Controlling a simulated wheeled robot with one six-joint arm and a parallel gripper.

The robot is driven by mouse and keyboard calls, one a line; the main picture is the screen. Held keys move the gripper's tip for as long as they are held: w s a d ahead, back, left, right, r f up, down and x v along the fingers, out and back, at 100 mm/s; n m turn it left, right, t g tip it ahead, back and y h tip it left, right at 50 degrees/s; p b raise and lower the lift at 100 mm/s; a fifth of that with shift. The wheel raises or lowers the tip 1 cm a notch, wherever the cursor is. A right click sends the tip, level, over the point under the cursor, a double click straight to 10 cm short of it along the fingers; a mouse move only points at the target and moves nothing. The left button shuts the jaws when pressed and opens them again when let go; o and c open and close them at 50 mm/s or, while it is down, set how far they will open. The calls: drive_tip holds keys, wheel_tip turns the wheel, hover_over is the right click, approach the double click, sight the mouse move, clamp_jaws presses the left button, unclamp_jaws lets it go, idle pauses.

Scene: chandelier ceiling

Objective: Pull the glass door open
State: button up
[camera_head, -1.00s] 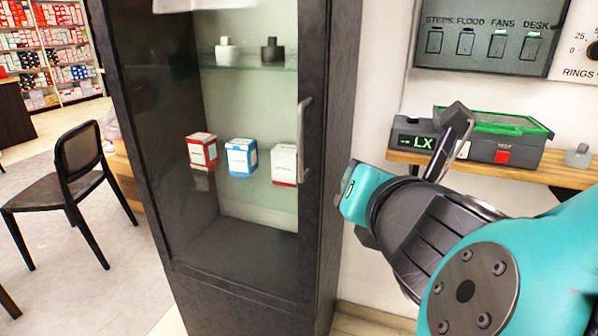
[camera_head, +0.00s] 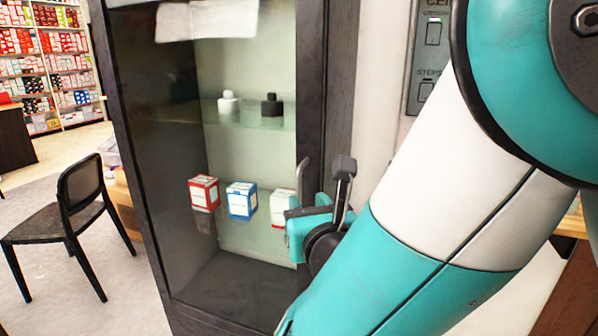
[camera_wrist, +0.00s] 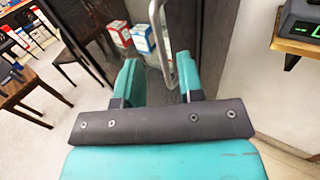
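The glass door (camera_head: 165,150) of a tall dark cabinet is shut as far as I can see. Its upright metal handle (camera_wrist: 155,25) runs down between my fingers in the wrist view, nearer the right finger. In the head view the handle (camera_head: 303,178) shows only in part, behind my gripper (camera_head: 318,205). My gripper, also in the wrist view (camera_wrist: 158,70), is open with its two teal fingers apart. It is at the handle; I cannot tell whether a finger touches it.
Small boxes (camera_head: 241,200) and two bottles (camera_head: 271,105) stand on shelves behind the glass. A dark chair (camera_head: 75,210) stands on the floor left of the cabinet. A wooden wall shelf with a device (camera_wrist: 300,25) is at the right. Pale floor lies open in front of the chair.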

sight(300, 191)
drive_tip(key=p+x, duration=0.1)
drive_tip(key=x, duration=0.5)
drive_tip(key=shift+w+p, duration=0.35)
drive_tip(key=shift+c, duration=0.2)
clamp_jaws()
